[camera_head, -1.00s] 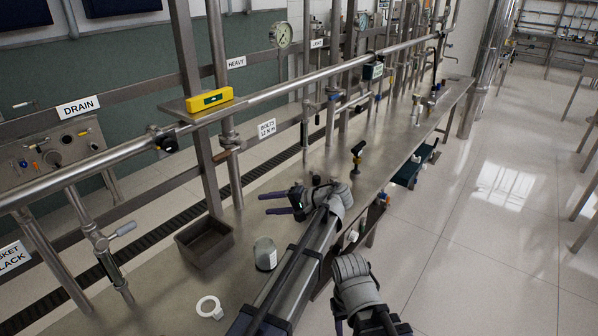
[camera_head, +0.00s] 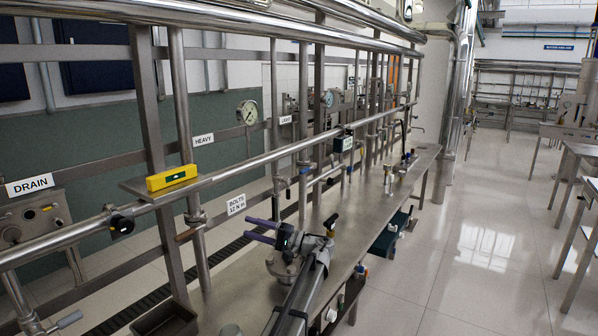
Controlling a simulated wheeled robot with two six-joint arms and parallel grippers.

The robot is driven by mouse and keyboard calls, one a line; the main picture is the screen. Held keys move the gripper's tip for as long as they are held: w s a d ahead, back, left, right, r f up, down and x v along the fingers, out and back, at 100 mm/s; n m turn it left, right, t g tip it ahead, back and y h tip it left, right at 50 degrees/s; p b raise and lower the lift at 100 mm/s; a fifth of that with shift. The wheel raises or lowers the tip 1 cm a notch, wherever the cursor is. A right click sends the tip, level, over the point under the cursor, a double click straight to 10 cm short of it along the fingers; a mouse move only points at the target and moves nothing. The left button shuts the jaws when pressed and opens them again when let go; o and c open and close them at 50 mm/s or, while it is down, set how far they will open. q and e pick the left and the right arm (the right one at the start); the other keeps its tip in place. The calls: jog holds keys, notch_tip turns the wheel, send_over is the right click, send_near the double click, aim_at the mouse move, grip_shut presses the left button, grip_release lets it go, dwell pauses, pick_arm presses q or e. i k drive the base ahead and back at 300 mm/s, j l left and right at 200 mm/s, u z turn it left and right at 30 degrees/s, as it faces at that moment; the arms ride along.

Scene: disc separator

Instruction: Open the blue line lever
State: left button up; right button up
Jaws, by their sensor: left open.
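I cannot make out for sure which lever is the blue line lever. A small fitting with a blue part (camera_head: 406,158) stands at the far end of the steel bench, too small to read. A valve with a dark and yellow handle (camera_head: 331,222) stands on the bench just beyond my left gripper. My left gripper (camera_head: 251,229) has purple fingers, spread apart and empty, pointing left over the bench. Its arm comes up from the bottom middle. My right gripper is not in view.
A horizontal pipe (camera_head: 285,150) runs along the bench, with a yellow level (camera_head: 172,178) on a plate at left. A dark tray (camera_head: 166,322) lies bottom left. Dark blue bins (camera_head: 387,240) hang below the bench's right edge.

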aim_at(314, 166)
jog(key=i+l, duration=0.4)
jog(key=i, duration=0.15)
jog(key=i+l, duration=0.4)
jog(key=i, duration=0.2)
jog(key=i+l+u, duration=0.1)
jog(key=i+l, duration=0.3)
jog(key=i, duration=0.15)
